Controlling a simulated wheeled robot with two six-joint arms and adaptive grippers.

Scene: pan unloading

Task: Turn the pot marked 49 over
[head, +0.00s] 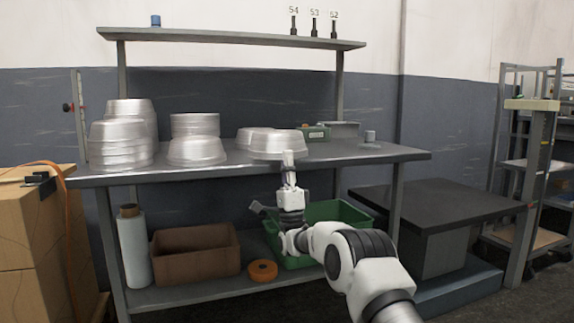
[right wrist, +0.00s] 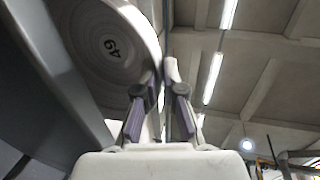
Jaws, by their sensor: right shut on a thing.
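The pot marked 49 (head: 272,146) is a shiny silver metal pan at the front edge of the table, right of the other pans. In the right wrist view its round ringed face with the number 49 (right wrist: 111,47) shows from below. My right gripper (head: 288,156) comes from below in front of the table edge and is shut on the pot's near rim. Its two fingers (right wrist: 159,80) stand either side of the rim in the right wrist view. I cannot tell whether the pot still touches the tabletop. My left gripper is not in view.
Pan stacks (head: 120,145) and (head: 196,150) another group stand left on the table (head: 230,170); a further pan (head: 246,137) is close behind the held pot. The shelf below holds a green crate (head: 340,212) and brown box (head: 195,254). The right tabletop is mostly clear.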

